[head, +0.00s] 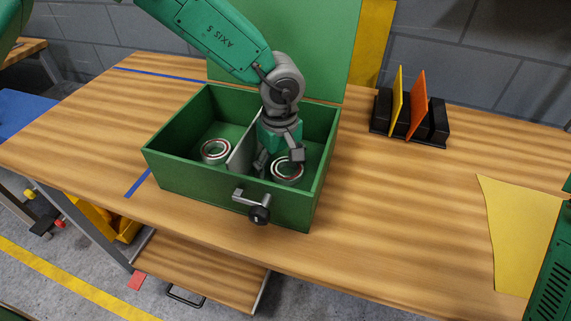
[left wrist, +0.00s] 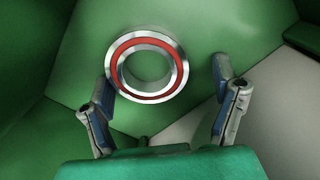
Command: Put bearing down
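A silver bearing with a red ring (head: 287,170) sits in the right compartment of the open green box (head: 235,197). It also shows in the left wrist view as a silver ring (left wrist: 123,80) lying flat on the green floor. A second, similar bearing (head: 215,151) lies in the left compartment. A light divider (head: 242,146) separates the two. My left gripper (head: 279,159) reaches down into the right compartment at the near bearing. Its fingers are spread, and the left wrist view shows gaps between them and the bearing. My right gripper is not in view.
The box lid (head: 315,50) stands open at the back. A latch with a dark knob (head: 259,214) sticks out in front. A black rack (head: 438,122) holds yellow and orange plates at the back right.

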